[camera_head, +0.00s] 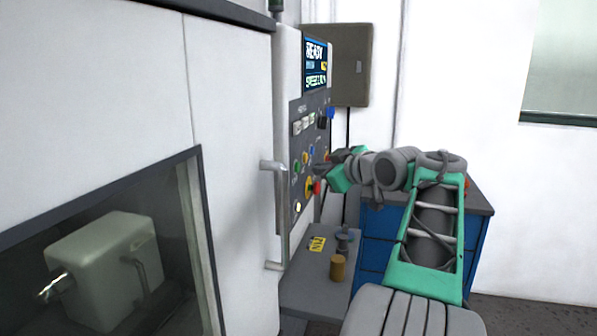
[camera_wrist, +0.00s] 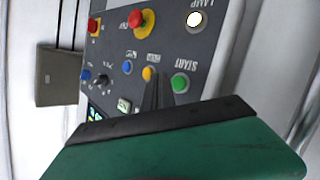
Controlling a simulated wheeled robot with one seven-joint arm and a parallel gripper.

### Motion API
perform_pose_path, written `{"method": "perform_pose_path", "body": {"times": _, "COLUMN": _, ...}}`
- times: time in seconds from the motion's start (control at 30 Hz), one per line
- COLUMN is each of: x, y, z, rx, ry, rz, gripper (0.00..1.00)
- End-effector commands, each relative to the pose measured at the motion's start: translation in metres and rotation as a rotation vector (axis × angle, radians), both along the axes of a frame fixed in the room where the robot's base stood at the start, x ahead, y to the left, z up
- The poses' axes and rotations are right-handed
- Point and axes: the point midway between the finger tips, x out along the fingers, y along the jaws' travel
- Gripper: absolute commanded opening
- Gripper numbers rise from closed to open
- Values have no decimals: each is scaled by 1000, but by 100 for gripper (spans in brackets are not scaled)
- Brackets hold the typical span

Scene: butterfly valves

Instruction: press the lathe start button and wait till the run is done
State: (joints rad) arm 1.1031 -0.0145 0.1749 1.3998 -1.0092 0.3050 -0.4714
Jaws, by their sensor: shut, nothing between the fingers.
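The lathe's control panel (camera_head: 311,140) faces right in the head view, with its screen (camera_head: 315,63) reading READY. The green START button (camera_wrist: 180,83) is labelled in the wrist view, where the panel appears turned over. It also shows in the head view (camera_head: 295,168) at the panel's left side. My gripper (camera_wrist: 158,78) is shut and empty, and its fingers point at the panel. In the wrist view the tips lie between the yellow button (camera_wrist: 149,73) and START. I cannot tell whether they touch the panel. In the head view my gripper (camera_head: 323,160) is close before the panel.
A red emergency button (camera_wrist: 141,21) on yellow and a white LAMP button (camera_wrist: 194,19) are on the same panel. A door handle (camera_head: 272,165) sticks out left of it. Below are a grey shelf (camera_head: 303,285) with small items and a blue cabinet (camera_head: 372,225).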

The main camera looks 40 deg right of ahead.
Motion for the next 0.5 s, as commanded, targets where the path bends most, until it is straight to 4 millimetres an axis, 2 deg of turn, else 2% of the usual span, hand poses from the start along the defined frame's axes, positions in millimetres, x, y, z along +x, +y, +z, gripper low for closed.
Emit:
{"method": "perform_pose_path", "body": {"times": 0.2, "x": 13, "y": 11, "z": -1, "rx": -1, "ry": 0, "rz": 2, "gripper": 0}}
{"method": "perform_pose_path", "body": {"times": 0.5, "x": 14, "y": 11, "z": 0, "rx": 0, "ry": 0, "rz": 0, "gripper": 0}}
